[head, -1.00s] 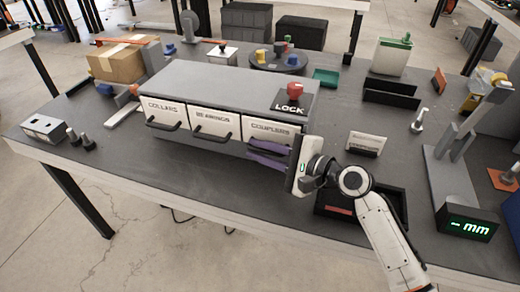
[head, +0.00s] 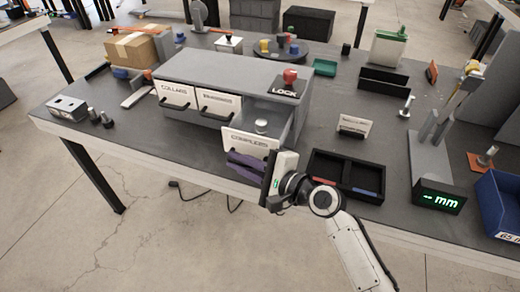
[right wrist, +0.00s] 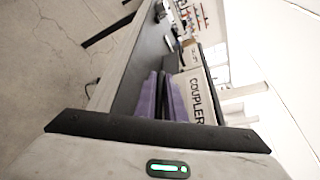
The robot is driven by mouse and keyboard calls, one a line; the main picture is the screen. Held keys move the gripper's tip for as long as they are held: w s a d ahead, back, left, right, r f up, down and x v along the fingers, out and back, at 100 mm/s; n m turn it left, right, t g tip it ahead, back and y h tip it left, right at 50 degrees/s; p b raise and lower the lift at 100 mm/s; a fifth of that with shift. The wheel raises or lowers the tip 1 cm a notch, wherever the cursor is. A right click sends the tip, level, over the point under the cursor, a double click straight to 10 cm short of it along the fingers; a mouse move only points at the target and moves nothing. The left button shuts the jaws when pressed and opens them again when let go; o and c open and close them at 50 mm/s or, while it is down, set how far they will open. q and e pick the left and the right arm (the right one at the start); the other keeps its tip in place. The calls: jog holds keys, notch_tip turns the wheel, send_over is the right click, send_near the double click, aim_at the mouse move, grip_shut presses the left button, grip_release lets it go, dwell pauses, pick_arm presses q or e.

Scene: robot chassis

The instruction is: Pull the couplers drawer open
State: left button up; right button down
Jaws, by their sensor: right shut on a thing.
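The grey drawer cabinet (head: 225,78) stands on the bench with a red LOCK knob (head: 290,76) on top. Its couplers drawer (head: 249,144) is pulled well out toward the front edge, and a light round part (head: 261,126) shows inside. The drawer's front label also shows in the right wrist view (right wrist: 196,98). The purple fingers also show in the right wrist view (right wrist: 162,100). My left gripper is not in view.
The collars drawer (head: 173,95) and the bearings drawer (head: 218,105) are shut. A black divided tray (head: 346,176) lies right of my right gripper, with a small card stand (head: 354,126) behind it. A blue bin (head: 502,200) stands at the right edge.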

jog(key=shift+s+a+r, duration=0.1)
jog(key=shift+s, duration=0.15)
jog(key=shift+w, duration=0.25)
jog(key=c, duration=2.1)
grip_release()
jog(key=v, duration=1)
jog(key=shift+s+d, duration=0.1)
jog(key=shift+d, duration=0.15)
